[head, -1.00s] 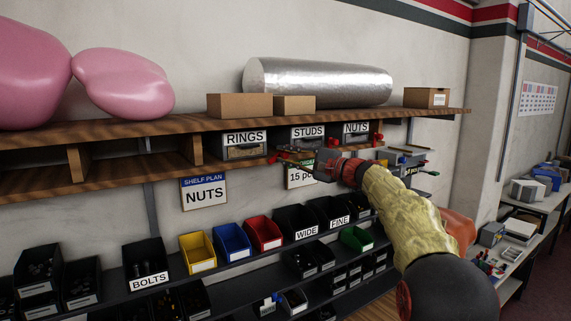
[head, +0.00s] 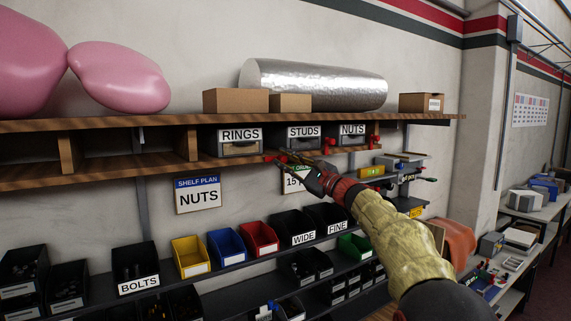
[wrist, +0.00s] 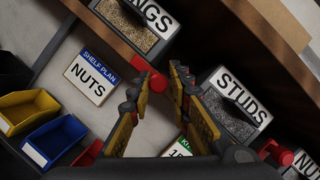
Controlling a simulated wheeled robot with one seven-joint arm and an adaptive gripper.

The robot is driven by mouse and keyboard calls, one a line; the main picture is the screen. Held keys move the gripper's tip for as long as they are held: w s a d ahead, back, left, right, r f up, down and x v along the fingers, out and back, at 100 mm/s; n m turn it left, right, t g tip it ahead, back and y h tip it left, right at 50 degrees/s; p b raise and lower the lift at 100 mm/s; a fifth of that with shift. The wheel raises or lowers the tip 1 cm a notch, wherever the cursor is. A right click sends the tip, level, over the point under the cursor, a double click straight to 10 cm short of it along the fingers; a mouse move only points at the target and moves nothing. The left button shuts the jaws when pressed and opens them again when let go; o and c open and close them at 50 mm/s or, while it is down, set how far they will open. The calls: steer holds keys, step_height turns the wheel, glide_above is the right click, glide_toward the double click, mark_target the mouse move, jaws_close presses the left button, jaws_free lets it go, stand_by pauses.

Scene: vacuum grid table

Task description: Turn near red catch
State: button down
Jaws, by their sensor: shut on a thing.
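The near red catch (wrist: 157,83) shows in the wrist view between the RINGS and STUDS drawers, at the shelf's lower edge. My gripper (wrist: 161,72) has its two fingers on either side of this catch and is shut on it. In the head view my gripper (head: 281,157) reaches up to the shelf edge from the lower right, and its fingers partly hide the catch. The RINGS drawer (head: 240,149) and the STUDS drawer (head: 304,143) sit under the shelf and look shut. I cannot tell the catch's exact angle.
A second red catch (head: 329,141) sits between STUDS and the NUTS drawer (head: 352,140); a third (head: 375,140) is right of NUTS. Below hang the SHELF PLAN sign (head: 197,195) and rows of coloured bins (head: 227,246). Boxes and a silver roll (head: 315,84) lie on top.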

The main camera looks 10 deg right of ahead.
steer(key=shift+a, duration=0.1)
stand_by(0.3)
steer(key=c, duration=2)
jaws_free()
steer(key=o, duration=0.3)
steer(key=shift+w+a+f, duration=0.1)
steer(key=shift+w, duration=0.05)
steer(key=v, duration=1.2)
